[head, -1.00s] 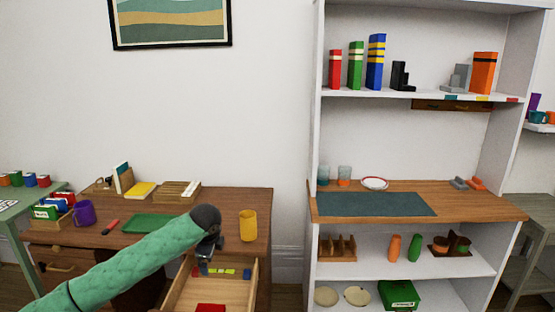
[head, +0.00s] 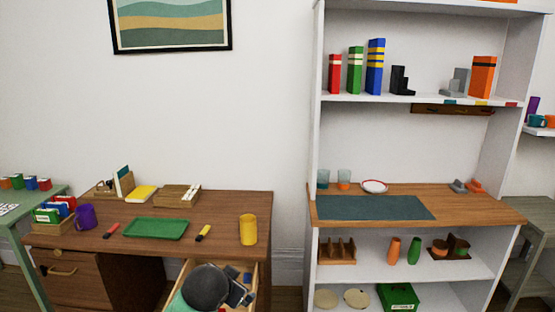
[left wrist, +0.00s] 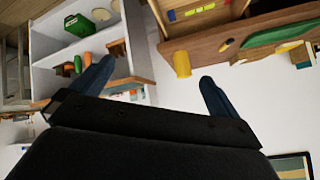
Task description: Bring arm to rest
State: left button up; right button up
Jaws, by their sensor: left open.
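My left gripper (head: 242,298) is at the bottom of the head view, in front of the open desk drawer (head: 184,268) and hiding much of it. In the left wrist view the fingers of my left gripper (left wrist: 153,80) are spread apart with nothing between them. The arm's dark rounded joint shows, with only a little of its green sleeve. My right gripper is not in view.
The desk (head: 225,207) holds a yellow mug (head: 248,229), a green tray (head: 156,229), a purple mug (head: 85,216) and two markers. A white shelf unit (head: 316,150) stands to the right. The wall between them is bare.

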pick_arm(q)
jog(key=s+f+n+g+p, duration=0.1)
jog(key=s+f+g, duration=0.1)
jog(key=s+f, duration=0.6)
jog(key=s+a+f+n+g+p, duration=0.1)
jog(key=s+f, duration=0.6)
jog(key=s, duration=0.9)
jog(key=s+a+f+n+g, duration=0.1)
jog(key=s+f+g, duration=0.3)
jog(key=s+f, duration=0.4)
jog(key=s+n, duration=0.1)
jog(key=s, duration=0.3)
jog(key=shift+s+f+n+p, duration=0.15)
jog(key=shift+f+n+p, duration=0.15)
jog(key=shift+p, duration=0.1)
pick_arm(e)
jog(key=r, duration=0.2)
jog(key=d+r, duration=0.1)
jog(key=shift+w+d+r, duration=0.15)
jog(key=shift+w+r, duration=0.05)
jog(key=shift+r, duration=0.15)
